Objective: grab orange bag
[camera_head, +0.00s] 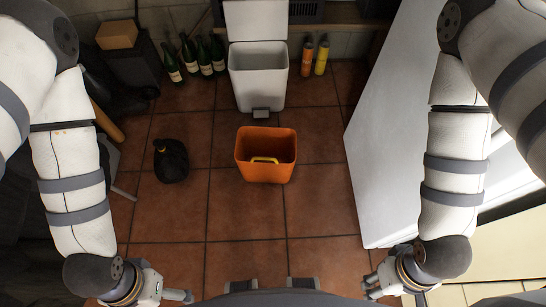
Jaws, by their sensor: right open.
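An orange, open-topped, bin-like container (266,172) stands upright on the tiled floor near the middle of the head view. A yellow strip or handle (264,160) shows inside it. I see no plainly bag-shaped orange thing. My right gripper (369,285) is at the bottom edge, open, below and to the right of the orange container and apart from it. My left gripper (180,296) is at the bottom left, also apart from it. It is partly cut off by the frame, and its jaws are unclear.
A black bag (171,163) with a yellow tie lies left of the orange container. A white lidded bin (257,85) stands behind it. Green bottles (192,55) and orange and yellow bottles (307,58) stand at the back. A large white panel (385,150) borders the right.

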